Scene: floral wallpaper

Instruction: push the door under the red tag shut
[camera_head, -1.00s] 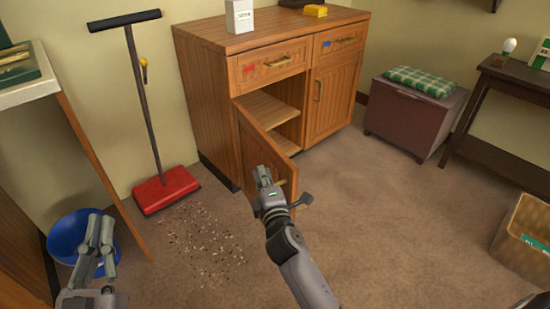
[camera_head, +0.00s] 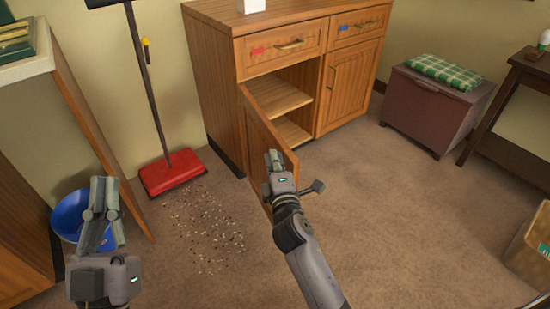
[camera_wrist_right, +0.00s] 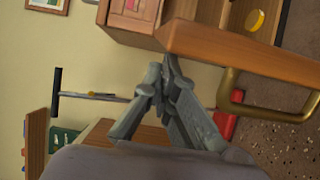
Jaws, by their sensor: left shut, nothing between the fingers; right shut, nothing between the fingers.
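The red tag (camera_head: 257,51) is on the left drawer front of the wooden cabinet. The door (camera_head: 257,128) below it stands wide open, hinged at its left side, and shows the shelves inside. My right gripper (camera_head: 272,155) is shut and empty, in front of the door near its free edge. In the right wrist view the door (camera_wrist_right: 240,55) and its brass handle (camera_wrist_right: 265,112) are close to my right gripper (camera_wrist_right: 165,72); I cannot tell if they touch. My left gripper (camera_head: 103,185) is shut and empty at the lower left, away from the cabinet.
A red sweeper (camera_head: 172,172) leans at the wall left of the cabinet, with scattered crumbs on the carpet before it. A blue bin (camera_head: 70,218) is at the left. The blue-tagged door (camera_head: 348,85) is shut.

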